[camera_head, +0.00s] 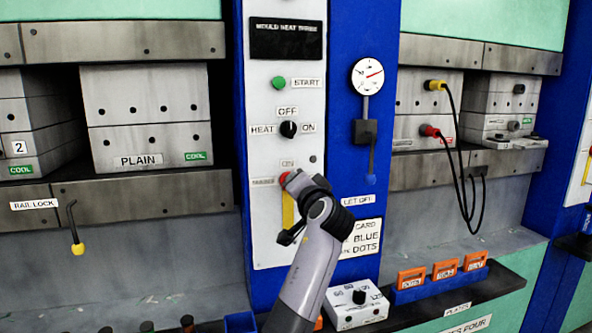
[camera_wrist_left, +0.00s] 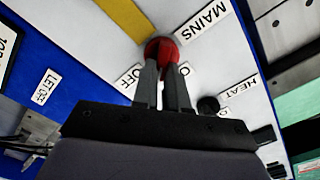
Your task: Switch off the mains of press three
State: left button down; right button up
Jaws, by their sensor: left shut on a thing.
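The white control panel (camera_head: 262,232) carries a dark plate that reads "MOULD HEAT THREE" (camera_head: 286,38). Low on it is the red mains switch (camera_head: 284,178), largely hidden by my left gripper (camera_head: 294,186). A yellow strip (camera_head: 288,212) runs down below the switch. In the left wrist view, the red knob (camera_wrist_left: 158,48) sits beside the "MAINS" label (camera_wrist_left: 203,22). The fingers of my left gripper (camera_wrist_left: 163,75) are shut on the knob. Small labels beside it are partly covered, so I cannot tell the switch's position. My right gripper is not in view.
Above the mains are a black heat knob (camera_head: 288,129) and a green start button (camera_head: 278,83). To the right are a gauge (camera_head: 367,76) and a let-off lever (camera_head: 371,160). A white dial box (camera_head: 354,308) and orange cards (camera_head: 445,269) stand on the ledge below.

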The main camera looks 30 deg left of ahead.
pick_arm(q)
jog(key=shift+w+f+m+p, duration=0.15)
jog(key=shift+m+p, duration=0.35)
jog(key=shift+m, duration=1.35)
jog(key=shift+s+f+m+p, duration=0.1)
jog(key=shift+m+p, duration=0.35)
jog(key=shift+m, duration=1.4)
jog(key=c, duration=1.2)
grip_release()
jog(key=shift+w, duration=0.1)
jog(key=shift+o, duration=0.2)
jog(key=shift+d+f, duration=0.1)
